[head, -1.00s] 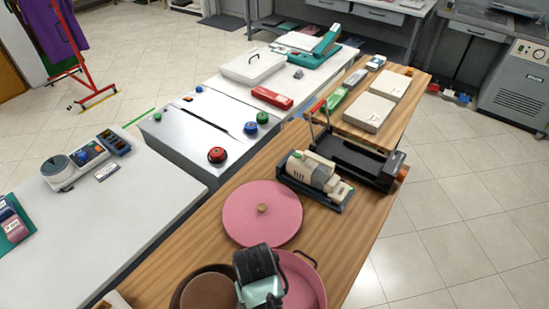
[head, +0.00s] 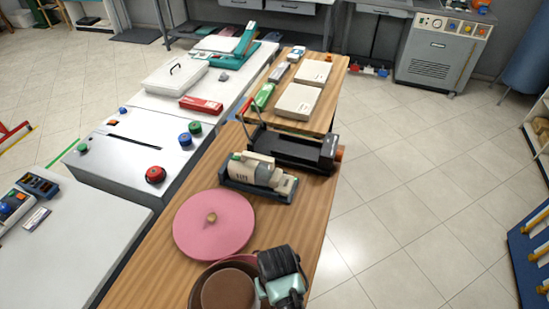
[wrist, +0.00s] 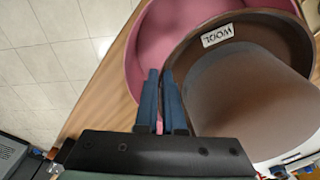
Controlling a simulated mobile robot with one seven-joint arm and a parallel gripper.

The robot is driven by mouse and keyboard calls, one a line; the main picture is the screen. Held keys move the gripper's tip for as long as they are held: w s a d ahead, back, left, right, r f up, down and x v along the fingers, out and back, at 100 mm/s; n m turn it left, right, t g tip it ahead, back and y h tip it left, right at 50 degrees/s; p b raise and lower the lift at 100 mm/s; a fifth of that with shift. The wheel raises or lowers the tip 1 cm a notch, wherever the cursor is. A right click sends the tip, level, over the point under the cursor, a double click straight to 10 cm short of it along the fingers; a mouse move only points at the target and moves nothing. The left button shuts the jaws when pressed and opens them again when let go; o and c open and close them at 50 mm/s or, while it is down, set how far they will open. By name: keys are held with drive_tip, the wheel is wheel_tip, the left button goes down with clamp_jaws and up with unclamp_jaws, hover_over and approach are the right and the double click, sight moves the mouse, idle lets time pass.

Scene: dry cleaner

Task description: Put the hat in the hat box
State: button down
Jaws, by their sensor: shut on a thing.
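The brown hat (head: 228,290) has a round crown and a wide brim. It also fills the right of the wrist view (wrist: 255,95), with a white "WOOL" label on it. My gripper (wrist: 161,78) is shut on the brim at its left side. The round pink hat box (wrist: 152,42) stands on the wooden table, partly hidden under the hat. The hat overlaps the box opening, a little off-centre; I cannot tell how high it is above the bottom. The pink lid (head: 213,232) with a knob lies flat beside the box.
A cream machine (head: 258,175) and a black device (head: 292,150) stand beyond the lid. White boxes (head: 298,101) lie at the table's far end. A white counter with controls (head: 140,150) runs along the left.

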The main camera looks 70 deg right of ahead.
drive_tip(key=shift+f+b, duration=4.3)
drive_tip(key=shift+f, duration=2.45)
drive_tip(key=c, duration=0.9)
unclamp_jaws()
drive_tip(key=shift+c, duration=0.2)
drive_tip(key=r, duration=1.3)
drive_tip(key=shift+s+a, duration=0.2)
drive_tip(key=shift+a, duration=0.05)
